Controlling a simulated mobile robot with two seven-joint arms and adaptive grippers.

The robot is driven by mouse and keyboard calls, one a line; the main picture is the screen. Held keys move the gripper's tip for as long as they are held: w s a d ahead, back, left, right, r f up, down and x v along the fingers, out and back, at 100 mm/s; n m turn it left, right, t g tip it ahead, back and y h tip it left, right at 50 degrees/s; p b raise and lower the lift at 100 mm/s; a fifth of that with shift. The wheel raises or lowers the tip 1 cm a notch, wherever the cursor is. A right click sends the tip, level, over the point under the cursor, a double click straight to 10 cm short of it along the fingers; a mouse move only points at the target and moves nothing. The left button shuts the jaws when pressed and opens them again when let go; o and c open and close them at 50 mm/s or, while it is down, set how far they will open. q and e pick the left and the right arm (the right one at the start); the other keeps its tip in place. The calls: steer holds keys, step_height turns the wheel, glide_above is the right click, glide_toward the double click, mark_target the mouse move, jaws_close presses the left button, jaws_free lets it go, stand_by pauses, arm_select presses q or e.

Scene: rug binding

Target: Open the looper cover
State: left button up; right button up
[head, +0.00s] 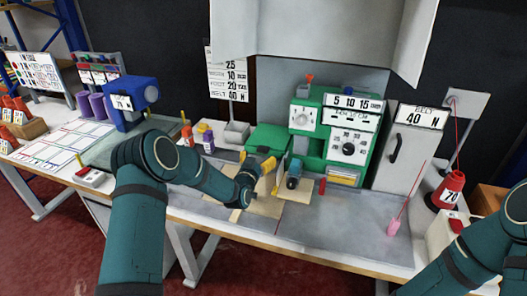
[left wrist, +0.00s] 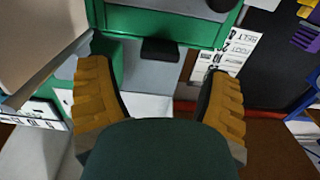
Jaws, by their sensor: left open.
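The green machine (head: 363,150) stands at the back of the bench, with dials on its front and a lower green box-shaped part (head: 268,138) at its left. My left gripper (head: 257,162) is open just in front of that low part, its yellow fingers apart. In the left wrist view, a black tab (left wrist: 160,50) on a pale panel under a green edge (left wrist: 165,22) shows between and beyond the open fingers (left wrist: 157,70). I cannot tell for certain which panel is the looper cover. Nothing is held, and I see no clear contact. My right gripper is out of view.
A wooden board (head: 262,212) lies on the bench under my left gripper. A small blue-grey tool (head: 293,175) sits right of it. A grey cabinet marked BELT (head: 400,150) and a red cone (head: 449,190) stand at right. The grey bench top (head: 350,228) in front is mostly clear.

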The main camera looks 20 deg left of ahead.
mark_target(262, 152)
arm_select(q)
steer(key=shift+w+d+b, duration=0.15)
steer(key=shift+w+b, duration=0.2)
steer(key=shift+w, duration=2.5)
steer(key=c, duration=1.3)
